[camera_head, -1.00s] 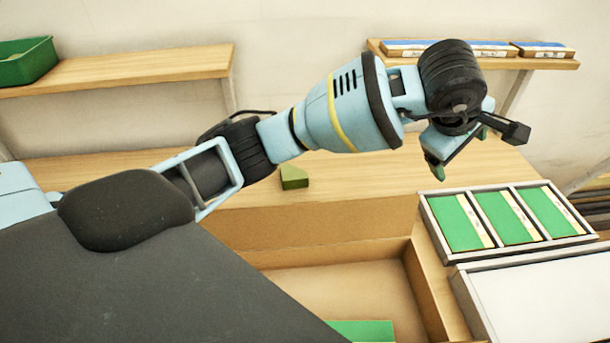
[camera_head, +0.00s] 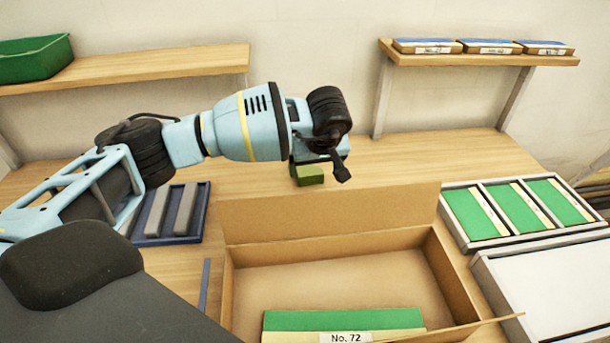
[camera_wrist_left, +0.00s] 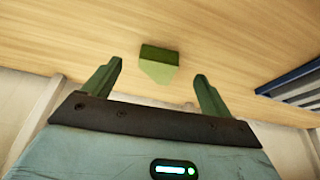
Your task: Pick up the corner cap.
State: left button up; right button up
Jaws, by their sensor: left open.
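The corner cap is a small green block with cut corners. It lies on the wooden table behind the open carton, in the head view (camera_head: 310,176). In the left wrist view the cap (camera_wrist_left: 159,65) appears between and just beyond the two fingertips. My left gripper (camera_head: 318,171) is open and empty, close to the cap, and partly hides it in the head view. Its two green fingers also show spread apart in the left wrist view (camera_wrist_left: 158,72). I cannot tell the exact height of the fingers above the table. My right gripper is out of view.
An open carton (camera_head: 340,277) with a green No. 72 box stands in front. A blue tray (camera_head: 146,238) with grey bars is at left. A white tray (camera_head: 452,230) with green boxes is at right. Shelves (camera_head: 150,67) line the wall above.

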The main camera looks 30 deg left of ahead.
aim_at(312, 176)
pick_arm(q)
jog(key=shift+w+x, duration=0.1)
jog(key=shift+x, duration=1.5)
jog(key=shift+w+x, duration=0.15)
jog(key=shift+x, duration=1.4)
jog(key=shift+a+r, duration=0.15)
jog(key=shift+a, duration=0.05)
jog(key=c, duration=1.1)
jog(key=shift+o, duration=0.2)
notch_tip(312, 176, up, 10)
